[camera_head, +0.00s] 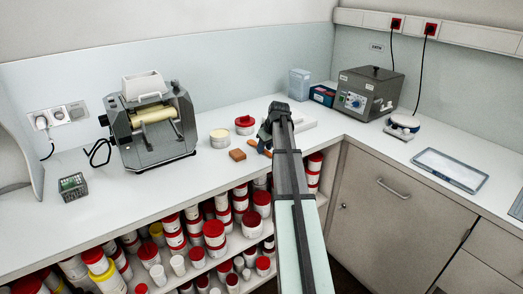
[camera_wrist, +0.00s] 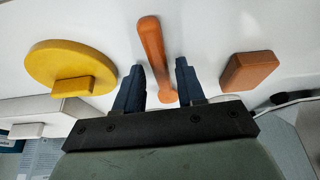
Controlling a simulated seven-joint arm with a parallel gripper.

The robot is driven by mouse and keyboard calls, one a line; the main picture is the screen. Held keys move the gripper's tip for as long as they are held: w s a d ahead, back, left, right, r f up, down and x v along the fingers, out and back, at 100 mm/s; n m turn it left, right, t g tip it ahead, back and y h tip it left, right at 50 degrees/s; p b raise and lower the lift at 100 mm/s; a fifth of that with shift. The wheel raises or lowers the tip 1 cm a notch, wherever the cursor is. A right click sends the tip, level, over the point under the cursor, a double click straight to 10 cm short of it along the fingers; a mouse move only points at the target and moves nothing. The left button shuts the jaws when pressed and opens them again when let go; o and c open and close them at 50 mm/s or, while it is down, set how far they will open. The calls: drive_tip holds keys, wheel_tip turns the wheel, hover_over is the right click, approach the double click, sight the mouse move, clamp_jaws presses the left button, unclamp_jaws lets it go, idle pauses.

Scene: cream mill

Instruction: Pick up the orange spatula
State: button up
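The orange spatula (camera_wrist: 152,45) lies on the white counter, long and narrow, running between my two fingers in the wrist view. Its far end is rounded and its near end reaches close to the palm. My gripper (camera_wrist: 160,66) is open, with one dark finger on each side of the spatula and a gap showing on both sides. In the head view my gripper (camera_head: 266,134) is over the counter's front part, and only a piece of the spatula (camera_head: 252,143) shows beside it; my arm hides the rest.
An orange-brown block (camera_wrist: 249,71) lies right of the spatula in the wrist view. A yellow disc-like piece (camera_wrist: 68,62) and a white block (camera_wrist: 40,112) lie left. In the head view, a cream tub (camera_head: 219,139) and red-lidded jar (camera_head: 245,126) stand near. Shelves of jars are below.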

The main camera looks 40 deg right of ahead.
sight(265, 150)
clamp_jaws()
idle(0.3)
wheel_tip(265, 150, up, 9)
drive_tip(key=w+a+r+n+g+h, duration=0.3)
drive_tip(key=w+a+r+n, duration=0.1)
drive_tip(key=w+n, duration=0.2)
drive_tip(key=w+a+r+n+g+h, duration=0.3)
drive_tip(key=w+a+r+n+h, duration=0.1)
drive_tip(key=w+n, duration=0.3)
drive_tip(key=shift+w+a+r, duration=0.6)
drive_tip(key=shift+w+r, duration=0.05)
drive_tip(key=shift+w, duration=0.4)
